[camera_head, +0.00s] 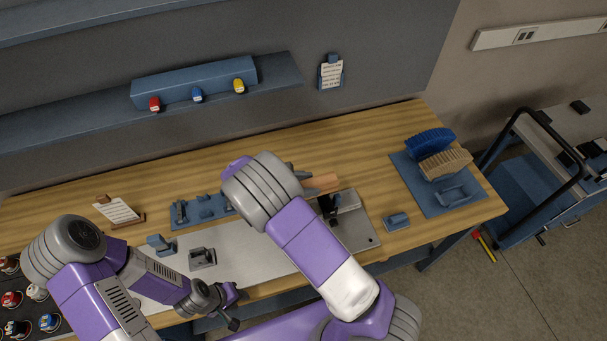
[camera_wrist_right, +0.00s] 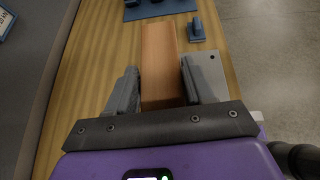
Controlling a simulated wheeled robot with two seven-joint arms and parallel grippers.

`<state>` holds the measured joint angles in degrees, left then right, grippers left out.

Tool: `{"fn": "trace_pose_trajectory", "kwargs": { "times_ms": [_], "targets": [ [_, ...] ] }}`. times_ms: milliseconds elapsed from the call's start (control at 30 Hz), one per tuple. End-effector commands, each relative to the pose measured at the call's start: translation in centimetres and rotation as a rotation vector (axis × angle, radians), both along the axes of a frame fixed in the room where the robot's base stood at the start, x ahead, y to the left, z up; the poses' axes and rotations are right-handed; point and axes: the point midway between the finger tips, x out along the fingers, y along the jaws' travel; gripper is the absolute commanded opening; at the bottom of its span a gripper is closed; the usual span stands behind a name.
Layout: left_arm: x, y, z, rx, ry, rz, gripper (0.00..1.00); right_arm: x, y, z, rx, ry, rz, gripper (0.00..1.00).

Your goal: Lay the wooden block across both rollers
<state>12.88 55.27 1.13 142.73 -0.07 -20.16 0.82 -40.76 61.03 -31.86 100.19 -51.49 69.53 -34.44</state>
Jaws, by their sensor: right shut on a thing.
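The wooden block (camera_head: 321,183) is a plain orange-brown bar. In the right wrist view the block (camera_wrist_right: 158,45) runs away from the camera between the two grey fingers. My right gripper (camera_wrist_right: 158,72) is shut on it; in the head view my right wrist hides most of that gripper. The block's end shows over or near a metal plate (camera_head: 358,230) with dark fittings; I cannot tell its height or any contact there. I cannot make out the two rollers with certainty. My left gripper (camera_head: 238,307) is low over the table's front edge, away from the block, its jaws unclear.
Two small grey-blue fixtures (camera_head: 202,258) stand on or by a pale mat (camera_head: 245,255). A note stand (camera_head: 120,212) is at the left. A cart (camera_head: 535,190) stands beyond the table.

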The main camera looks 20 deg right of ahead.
Motion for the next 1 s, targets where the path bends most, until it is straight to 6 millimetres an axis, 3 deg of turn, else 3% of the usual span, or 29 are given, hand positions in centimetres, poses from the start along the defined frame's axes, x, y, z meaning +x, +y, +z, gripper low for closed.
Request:
{"fn": "trace_pose_trajectory", "kwargs": {
  "times_ms": [233,533,1000],
  "targets": [
    [0.0,0.0,0.0,0.0,0.0,0.0,0.37,0.0,0.0,-1.9,-0.001,0.001,0.0,0.18],
    [0.0,0.0,-2.1,0.0,-0.001,0.0,0.37,0.0,0.0,-5.3,0.0,-0.001,0.0,0.18],
    [0.0,0.0,-2.4,0.0,-0.001,0.0,0.37,0.0,0.0,-5.8,0.0,-0.001,0.0,0.18]
  ]
}}
